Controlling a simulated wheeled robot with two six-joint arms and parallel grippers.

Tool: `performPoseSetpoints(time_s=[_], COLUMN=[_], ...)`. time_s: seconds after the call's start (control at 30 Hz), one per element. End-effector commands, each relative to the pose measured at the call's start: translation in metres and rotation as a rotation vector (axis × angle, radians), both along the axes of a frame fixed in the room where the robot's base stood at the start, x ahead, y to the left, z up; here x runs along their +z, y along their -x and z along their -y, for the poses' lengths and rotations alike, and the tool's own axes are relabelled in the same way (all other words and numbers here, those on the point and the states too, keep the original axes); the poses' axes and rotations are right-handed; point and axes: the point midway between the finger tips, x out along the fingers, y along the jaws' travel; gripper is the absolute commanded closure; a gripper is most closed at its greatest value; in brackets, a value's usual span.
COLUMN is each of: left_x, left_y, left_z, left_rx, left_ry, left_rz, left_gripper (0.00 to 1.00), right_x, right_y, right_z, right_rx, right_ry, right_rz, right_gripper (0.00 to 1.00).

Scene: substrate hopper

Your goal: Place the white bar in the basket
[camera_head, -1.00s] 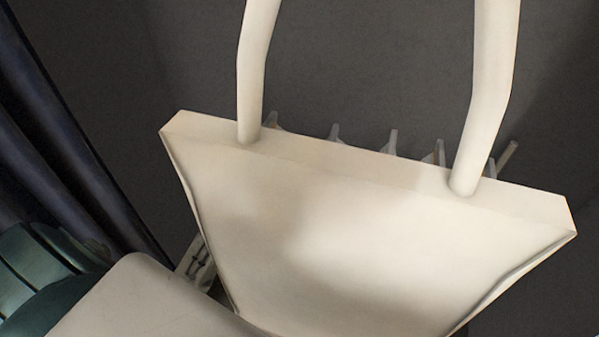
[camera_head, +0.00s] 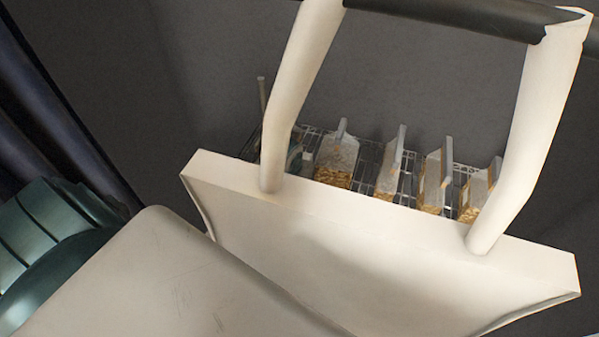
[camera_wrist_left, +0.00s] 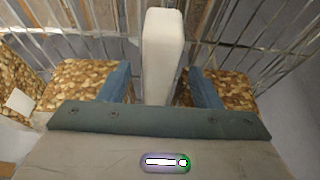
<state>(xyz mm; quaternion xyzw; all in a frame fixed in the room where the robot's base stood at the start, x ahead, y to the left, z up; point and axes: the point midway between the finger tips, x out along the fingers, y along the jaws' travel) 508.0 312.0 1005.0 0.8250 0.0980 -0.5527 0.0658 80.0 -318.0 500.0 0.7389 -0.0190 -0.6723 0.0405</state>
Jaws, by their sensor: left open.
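In the left wrist view my left gripper (camera_wrist_left: 160,75) is open, with one blue-grey finger on each side. A pale white bar (camera_wrist_left: 163,45) stands lengthwise between the fingers, with a gap on both sides; its lower end is hidden by the gripper body. The wire basket (camera_wrist_left: 250,55) shows behind and beside it. In the head view the wire basket (camera_head: 365,160) is partly hidden behind a large cream panel. Several upright pale pieces show there; I cannot tell which is the bar. Neither gripper is seen in the head view.
Clear bags of brown grain flank the fingers, one on the left (camera_wrist_left: 78,82) and one on the right (camera_wrist_left: 230,90). The cream panel (camera_head: 400,265) with two posts and a dark crossbar (camera_head: 450,12) stands in front of the basket. Dark floor lies beyond.

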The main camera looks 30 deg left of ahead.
Motion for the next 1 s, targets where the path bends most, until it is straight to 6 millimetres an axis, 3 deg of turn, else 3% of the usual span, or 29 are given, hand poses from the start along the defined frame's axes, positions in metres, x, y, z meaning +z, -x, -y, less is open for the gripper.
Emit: performPoseSetpoints(time_s=[0.03,0.23,0.5,0.8,1.0], left_x=[-0.001,-0.023,-0.027,-0.026,-0.025], left_y=[-0.003,-0.012,-0.013,-0.013,-0.013], left_z=[-0.001,-0.003,-0.003,-0.003,-0.003], left_rx=[0.001,0.000,-0.001,-0.001,0.000], left_ry=[0.000,0.001,0.000,0.000,0.000], left_rz=[-0.004,-0.001,0.001,0.002,0.002], left_gripper=[0.42,0.42,0.42,0.98,0.98], right_x=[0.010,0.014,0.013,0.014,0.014], right_y=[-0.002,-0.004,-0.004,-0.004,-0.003], right_z=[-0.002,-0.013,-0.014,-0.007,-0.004], right_rx=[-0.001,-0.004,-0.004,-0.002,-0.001], right_ry=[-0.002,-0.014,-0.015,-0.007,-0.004], right_rz=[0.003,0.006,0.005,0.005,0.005], right_gripper=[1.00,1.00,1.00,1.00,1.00])
